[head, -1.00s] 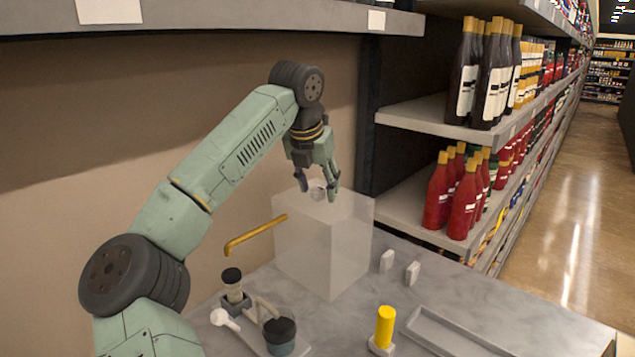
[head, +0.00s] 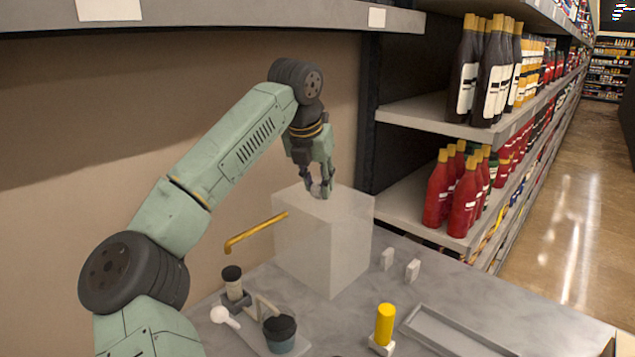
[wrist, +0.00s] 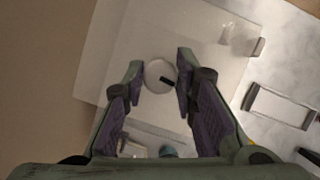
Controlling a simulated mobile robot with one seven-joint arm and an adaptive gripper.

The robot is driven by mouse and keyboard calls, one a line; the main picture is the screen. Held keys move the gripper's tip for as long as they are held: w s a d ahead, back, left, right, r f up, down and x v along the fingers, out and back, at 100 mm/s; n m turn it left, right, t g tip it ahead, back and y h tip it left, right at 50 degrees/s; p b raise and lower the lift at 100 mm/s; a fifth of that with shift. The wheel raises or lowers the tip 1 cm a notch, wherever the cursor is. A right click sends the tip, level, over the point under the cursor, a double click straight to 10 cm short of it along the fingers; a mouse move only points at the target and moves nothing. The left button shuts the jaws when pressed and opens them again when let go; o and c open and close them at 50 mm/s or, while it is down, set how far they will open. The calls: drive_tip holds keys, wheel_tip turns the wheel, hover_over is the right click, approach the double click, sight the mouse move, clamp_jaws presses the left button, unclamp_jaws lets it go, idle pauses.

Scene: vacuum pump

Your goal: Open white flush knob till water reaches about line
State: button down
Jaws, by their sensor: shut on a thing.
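The white flush knob (wrist: 157,75) is a round disc with a dark mark, on top of the translucent box (head: 322,255). In the head view the knob (head: 318,191) is partly hidden by the fingers. My gripper (head: 319,188) points down over the box top with its fingers closed in on the knob's sides. In the wrist view my gripper (wrist: 158,78) has one finger on each side of the knob. A bent yellow spout (head: 255,232) sticks out from the box's left side. I cannot make out any water or line.
A dark-topped cup (head: 279,335), a small black-capped jar (head: 232,283), a white spoon (head: 224,316) and a yellow cylinder (head: 384,324) stand in front of the box. Two small white blocks (head: 412,270) and a grey tray (head: 450,330) lie to the right. Bottle shelves (head: 430,112) rise behind.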

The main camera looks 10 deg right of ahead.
drive_tip(key=shift+m, duration=0.3)
drive_tip(key=m+g, duration=0.1)
drive_tip(key=m, duration=0.2)
drive_tip(key=shift+w+a+h, duration=0.1)
drive_tip(key=shift+h, duration=0.3)
drive_tip(key=m, duration=0.2)
drive_tip(key=m+g, duration=0.1)
drive_tip(key=m, duration=0.1)
drive_tip(key=shift+g+h, duration=0.3)
drive_tip(key=shift+h, duration=0.1)
drive_tip(key=m+g, duration=0.1)
drive_tip(key=m, duration=0.4)
drive_tip(key=shift+w+g, duration=0.15)
drive_tip(key=shift+g, duration=0.25)
drive_tip(key=shift+m+g+y, duration=0.3)
drive_tip(key=shift+m+g, duration=0.4)
drive_tip(key=shift+m, duration=1.5)
drive_tip(key=c, duration=1.3)
unclamp_jaws()
